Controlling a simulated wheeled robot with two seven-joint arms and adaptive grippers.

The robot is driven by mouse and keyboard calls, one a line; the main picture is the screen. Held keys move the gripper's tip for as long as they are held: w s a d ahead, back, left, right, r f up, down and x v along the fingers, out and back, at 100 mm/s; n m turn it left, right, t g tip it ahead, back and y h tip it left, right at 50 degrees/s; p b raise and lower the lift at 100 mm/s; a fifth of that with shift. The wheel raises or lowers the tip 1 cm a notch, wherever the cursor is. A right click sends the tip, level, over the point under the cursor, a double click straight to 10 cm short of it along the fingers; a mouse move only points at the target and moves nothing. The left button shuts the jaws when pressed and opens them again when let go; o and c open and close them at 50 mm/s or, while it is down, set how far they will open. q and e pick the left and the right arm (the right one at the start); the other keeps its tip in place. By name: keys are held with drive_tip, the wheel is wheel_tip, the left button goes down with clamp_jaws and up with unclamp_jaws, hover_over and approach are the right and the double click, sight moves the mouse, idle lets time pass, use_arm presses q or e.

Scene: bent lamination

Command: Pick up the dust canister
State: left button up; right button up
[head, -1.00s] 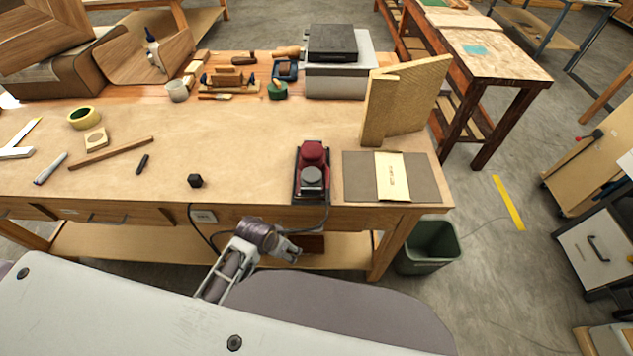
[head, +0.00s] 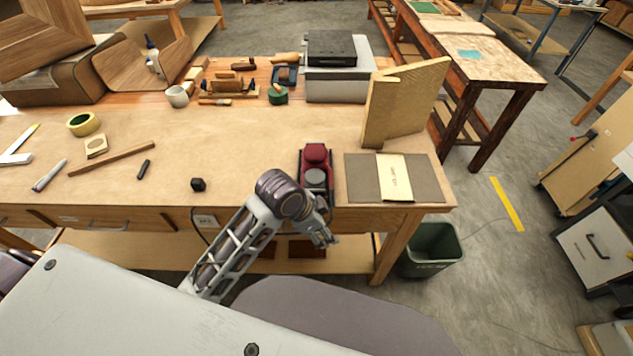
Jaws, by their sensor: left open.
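A red and black power tool (head: 316,157) with a round grey part stands on a dark base near the front edge of the workbench (head: 235,135). The dust canister is not clearly told apart; it may be part of this tool. My left gripper (head: 326,238) is in front of the bench's front edge, just below the tool in the picture. It is open, empty and touches nothing that I can see. My left forearm hides part of the bench front and the lower end of the tool. My right gripper is not in view.
A green bin (head: 432,245) stands on the floor. The bench middle is clear.

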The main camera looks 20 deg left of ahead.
use_arm(q)
drive_tip(key=w+d+r+m, duration=0.1)
drive_tip(key=w+d+m, duration=0.1)
drive_tip(key=m, duration=0.1)
wheel_tip(320, 180, up, 16)
drive_tip(key=m+g+y, duration=0.4)
drive_tip(key=m, duration=1.4)
hover_over(314, 176)
drive_tip(key=shift+w+d, duration=0.1)
drive_tip(key=shift+f+h, duration=0.1)
drive_tip(key=shift+h, duration=0.2)
drive_tip(key=shift+f, duration=4.3)
drive_tip(key=shift+f, duration=0.15)
